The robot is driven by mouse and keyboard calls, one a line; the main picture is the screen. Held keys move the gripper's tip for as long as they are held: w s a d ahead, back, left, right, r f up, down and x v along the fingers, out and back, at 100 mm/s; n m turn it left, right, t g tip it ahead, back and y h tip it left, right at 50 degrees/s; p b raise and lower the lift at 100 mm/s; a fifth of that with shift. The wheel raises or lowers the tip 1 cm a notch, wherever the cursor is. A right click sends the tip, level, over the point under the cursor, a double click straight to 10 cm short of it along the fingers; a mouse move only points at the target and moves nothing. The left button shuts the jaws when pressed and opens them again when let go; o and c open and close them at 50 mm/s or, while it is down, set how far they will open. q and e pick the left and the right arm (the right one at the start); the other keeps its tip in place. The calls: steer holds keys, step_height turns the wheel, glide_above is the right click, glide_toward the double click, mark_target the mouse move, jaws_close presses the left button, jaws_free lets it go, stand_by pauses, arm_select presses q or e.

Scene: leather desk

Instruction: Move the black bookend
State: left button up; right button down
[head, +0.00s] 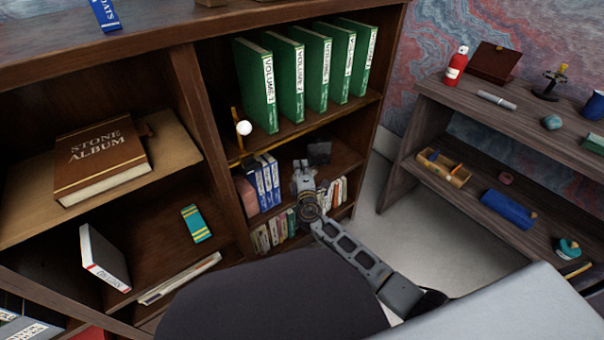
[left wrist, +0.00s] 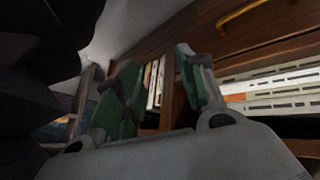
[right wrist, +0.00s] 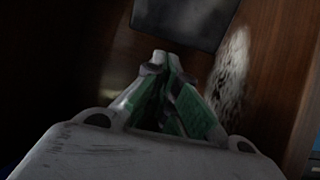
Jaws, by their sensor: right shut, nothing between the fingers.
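The black bookend (head: 319,152) stands on the middle shelf of the bookcase's right section, right of some blue-and-white books. It also shows as a dark panel at the top of the right wrist view (right wrist: 180,20). My right gripper (head: 301,168) reaches into this shelf, in front and to the left of the bookend. In the right wrist view its fingertips (right wrist: 162,62) are together and empty, below the panel and apart from it in the picture. My left gripper is outside the head view; in the left wrist view its fingers (left wrist: 158,70) are spread and empty.
Blue-and-white books (head: 265,183) stand left of my right gripper. Green volumes (head: 312,70) fill the shelf above; more books (head: 268,234) stand below. A brass rod with a white ball (head: 244,128) stands at the divider. A grey shelf unit (head: 440,105) is at right.

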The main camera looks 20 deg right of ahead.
mark_target(318, 151)
steer(key=shift+w+d+b, duration=0.15)
steer(key=shift+w+b, duration=0.15)
steer(key=shift+w, duration=0.95)
steer(key=shift+w+d, duration=0.1)
steer(key=shift+w, duration=0.75)
arm_select(q)
steer(key=shift+f, duration=0.65)
arm_select(e)
steer(key=shift+d, duration=0.15)
